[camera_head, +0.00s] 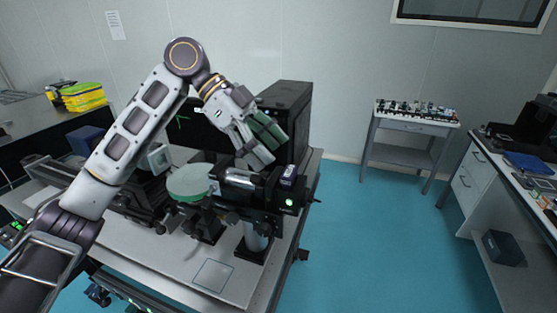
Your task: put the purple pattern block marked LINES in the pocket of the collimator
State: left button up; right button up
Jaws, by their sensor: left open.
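The collimator (243,184) is a dark barrel with a silver section, held on a post above the table. At its right end a small dark purple block with a pale top (288,174) stands upright at the housing's upper side, which looks like the pattern block in the pocket. Its marking is too small to read, and how deep it sits is hard to tell. My left gripper (267,148) is open, above and slightly left of the block, and appears apart from it. My right gripper is not in view.
The white table (175,262) also carries a round pale green disc (190,183) left of the collimator and a tall black case (293,115) behind. A small trolley (412,128) and a side bench (500,178) stand right, with open blue floor between.

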pick_arm(q)
jog(key=v, duration=0.6)
jog(key=shift+a+r, duration=0.2)
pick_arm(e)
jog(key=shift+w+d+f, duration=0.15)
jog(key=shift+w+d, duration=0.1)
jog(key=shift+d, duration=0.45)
pick_arm(q)
jog(key=shift+w, duration=0.1)
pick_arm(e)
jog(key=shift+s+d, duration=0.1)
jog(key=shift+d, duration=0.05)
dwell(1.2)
